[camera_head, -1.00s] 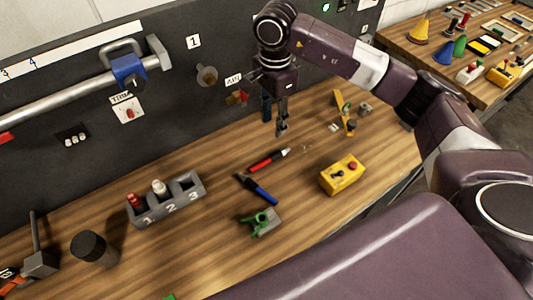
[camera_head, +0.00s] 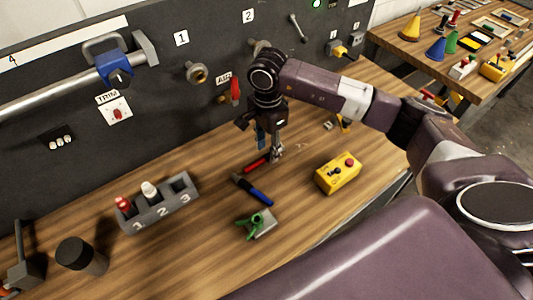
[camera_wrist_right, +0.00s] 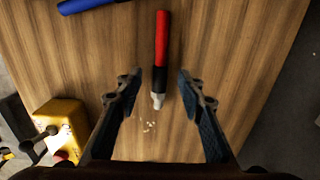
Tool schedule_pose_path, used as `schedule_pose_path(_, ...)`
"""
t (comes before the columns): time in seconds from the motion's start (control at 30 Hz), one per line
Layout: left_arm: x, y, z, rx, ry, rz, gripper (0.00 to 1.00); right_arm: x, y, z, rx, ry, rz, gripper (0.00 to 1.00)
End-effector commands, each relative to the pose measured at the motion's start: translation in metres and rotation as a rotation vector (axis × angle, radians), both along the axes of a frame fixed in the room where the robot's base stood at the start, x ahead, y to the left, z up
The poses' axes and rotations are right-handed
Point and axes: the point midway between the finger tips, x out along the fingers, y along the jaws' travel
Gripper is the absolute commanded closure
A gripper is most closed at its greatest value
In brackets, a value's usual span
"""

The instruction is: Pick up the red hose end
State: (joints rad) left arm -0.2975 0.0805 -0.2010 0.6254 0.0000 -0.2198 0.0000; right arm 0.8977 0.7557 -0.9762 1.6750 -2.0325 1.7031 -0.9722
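The red hose end (camera_head: 254,164) is a short red and black rod with a metal tip, lying on the wooden bench. In the right wrist view, the red hose end (camera_wrist_right: 162,42) lies between the lines of the two fingers, its metal tip toward the palm. My right gripper (camera_head: 276,153) is open and empty, pointing down over the black and metal part of it. In the wrist view the fingers stand apart on either side and do not touch it. My left gripper is not in view.
A blue and black rod (camera_head: 256,190) lies close by, left of the gripper. A yellow control box (camera_head: 338,173) stands to the right. A green clamp-like part (camera_head: 254,224) and a grey numbered holder (camera_head: 160,210) are nearer. The dark panel (camera_head: 150,150) rises behind.

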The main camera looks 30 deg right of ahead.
Motion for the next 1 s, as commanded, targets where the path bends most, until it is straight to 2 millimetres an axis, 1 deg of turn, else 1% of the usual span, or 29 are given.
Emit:
schedule_pose_path(0.03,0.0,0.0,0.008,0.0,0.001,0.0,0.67,-0.001,0.0,-0.004,0.001,0.003,-0.001,0.64)
schedule_pose_path(0.1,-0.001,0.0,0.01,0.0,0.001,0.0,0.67,-0.001,0.001,-0.014,0.001,0.003,0.0,0.64)
schedule_pose_path(0.2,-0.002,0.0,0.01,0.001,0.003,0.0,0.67,0.0,0.0,-0.021,0.0,0.0,0.0,0.64)
schedule_pose_path(0.43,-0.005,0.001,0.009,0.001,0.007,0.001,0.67,0.0,0.0,-0.023,0.0,-0.001,0.001,0.64)
schedule_pose_path(0.7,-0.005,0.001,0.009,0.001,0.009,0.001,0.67,0.0,0.0,-0.023,0.0,-0.001,0.001,0.94)
schedule_pose_path(0.77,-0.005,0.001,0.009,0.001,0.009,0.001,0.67,0.0,0.0,-0.023,0.0,-0.001,0.001,1.0)
schedule_pose_path(1.0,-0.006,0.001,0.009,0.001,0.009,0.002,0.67,0.0,0.0,-0.022,0.0,-0.002,0.0,1.0)
